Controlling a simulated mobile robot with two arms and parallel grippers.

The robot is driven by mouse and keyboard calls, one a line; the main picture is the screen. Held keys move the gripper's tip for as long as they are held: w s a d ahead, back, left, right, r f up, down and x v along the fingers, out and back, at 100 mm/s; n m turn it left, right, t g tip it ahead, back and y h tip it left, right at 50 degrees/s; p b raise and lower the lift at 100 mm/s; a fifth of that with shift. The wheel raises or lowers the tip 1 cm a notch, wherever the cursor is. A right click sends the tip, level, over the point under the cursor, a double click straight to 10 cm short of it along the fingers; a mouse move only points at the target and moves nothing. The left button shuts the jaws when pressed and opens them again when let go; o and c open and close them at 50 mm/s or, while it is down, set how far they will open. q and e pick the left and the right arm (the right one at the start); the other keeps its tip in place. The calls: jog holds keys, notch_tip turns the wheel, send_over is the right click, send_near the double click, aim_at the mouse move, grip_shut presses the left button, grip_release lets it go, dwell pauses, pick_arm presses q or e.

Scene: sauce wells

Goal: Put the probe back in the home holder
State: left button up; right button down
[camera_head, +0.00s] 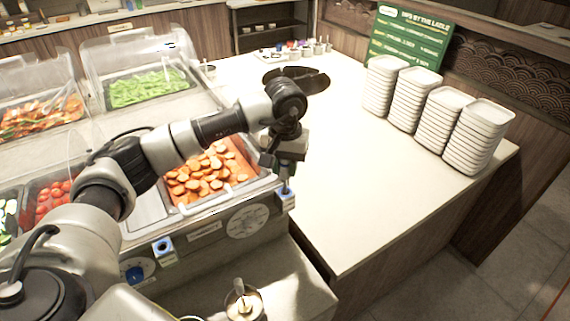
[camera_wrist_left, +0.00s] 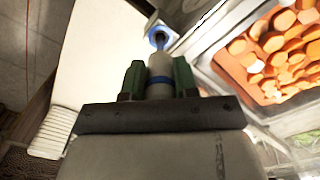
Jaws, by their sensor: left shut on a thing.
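My left gripper (camera_head: 282,165) is shut on the probe, above the front right corner of the food counter. The probe (camera_wrist_left: 161,77) is a pale grey cylinder with a blue band, between the green fingers of the left gripper (camera_wrist_left: 160,83) in the left wrist view. Its thin lower end points at a white holder with a blue ring (camera_wrist_left: 158,37). In the head view this holder (camera_head: 288,203) is on the counter's front edge under the gripper. I cannot tell how far the tip is inside the ring. A second blue-topped holder (camera_head: 164,249) stands further left, and looks empty. My right gripper is not in view.
A pan of orange slices (camera_head: 212,174) lies left of the gripper, with clear covers behind. Several white plate stacks (camera_head: 479,135) stand at the right. The white countertop (camera_head: 340,165) between is clear. A metal cup (camera_head: 243,301) is at the bottom.

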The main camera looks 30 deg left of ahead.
aim_at(285, 179)
pick_arm(q)
jog(key=shift+f+b, duration=0.6)
jog(key=shift+f, duration=0.1)
jog(key=shift+f+b, duration=1.35)
jog(key=shift+f, duration=0.2)
dwell(0.3)
jog(key=o, duration=1)
